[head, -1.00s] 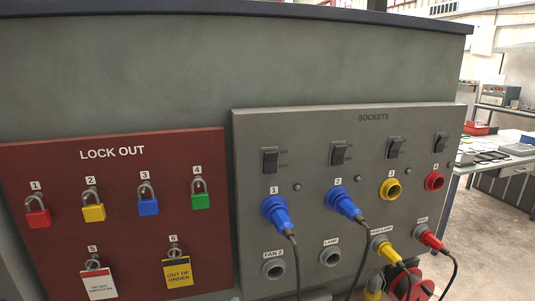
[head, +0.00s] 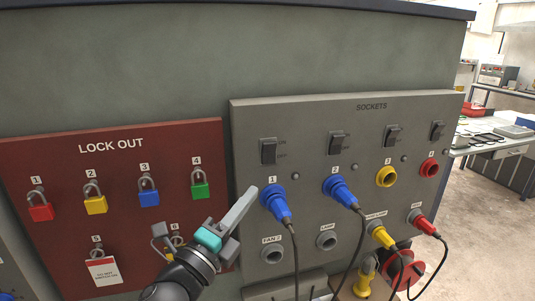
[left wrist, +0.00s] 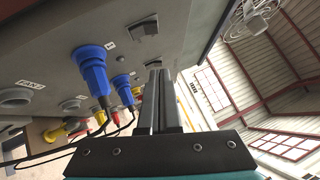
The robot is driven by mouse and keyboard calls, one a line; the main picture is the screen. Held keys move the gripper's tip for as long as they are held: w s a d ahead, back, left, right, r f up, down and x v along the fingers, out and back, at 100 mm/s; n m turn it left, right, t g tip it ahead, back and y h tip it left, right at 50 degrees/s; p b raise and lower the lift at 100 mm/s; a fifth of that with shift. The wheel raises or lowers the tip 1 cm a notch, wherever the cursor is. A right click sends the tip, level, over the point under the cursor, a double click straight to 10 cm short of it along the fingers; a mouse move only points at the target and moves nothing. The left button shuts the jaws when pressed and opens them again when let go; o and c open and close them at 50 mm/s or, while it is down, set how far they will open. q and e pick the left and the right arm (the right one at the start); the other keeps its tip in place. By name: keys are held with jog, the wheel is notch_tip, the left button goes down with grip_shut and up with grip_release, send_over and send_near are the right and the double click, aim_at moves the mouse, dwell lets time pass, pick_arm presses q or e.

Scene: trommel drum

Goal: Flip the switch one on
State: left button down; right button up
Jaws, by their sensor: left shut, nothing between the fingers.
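Switch one (head: 268,151) is a dark rocker switch at the left end of the top row on the grey SOCKETS panel, above the blue plug (head: 276,203) in socket 1. It also shows near the top of the left wrist view (left wrist: 145,26). My left gripper (head: 252,193) is shut and empty. Its fingertips are just left of the blue plug and below switch one, apart from the switch in the head view. The fingers (left wrist: 157,72) point up in the left wrist view. My right gripper is not in view.
More switches (head: 340,142) run to the right. A second blue plug (head: 340,191) and hanging cables are close by. A red LOCK OUT board (head: 70,160) with padlocks is at left, partly behind my arm. A workbench (head: 505,140) stands at far right.

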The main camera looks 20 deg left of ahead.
pick_arm(q)
jog(key=p, duration=0.2)
send_near(276, 143)
jog(key=w+d, duration=0.3)
jog(key=d, duration=0.1)
jog(key=shift+w+a+r+p, duration=0.25)
jog(key=shift+w+a, duration=0.1)
jog(key=shift+a, duration=0.1)
jog(key=shift+w+a+r+p, duration=0.25)
jog(key=shift+w+a, duration=0.1)
jog(key=shift+a, duration=0.1)
jog(key=shift+w+a+r, duration=0.2)
jog(key=shift+w+a, duration=0.15)
jog(key=shift+w, duration=0.15)
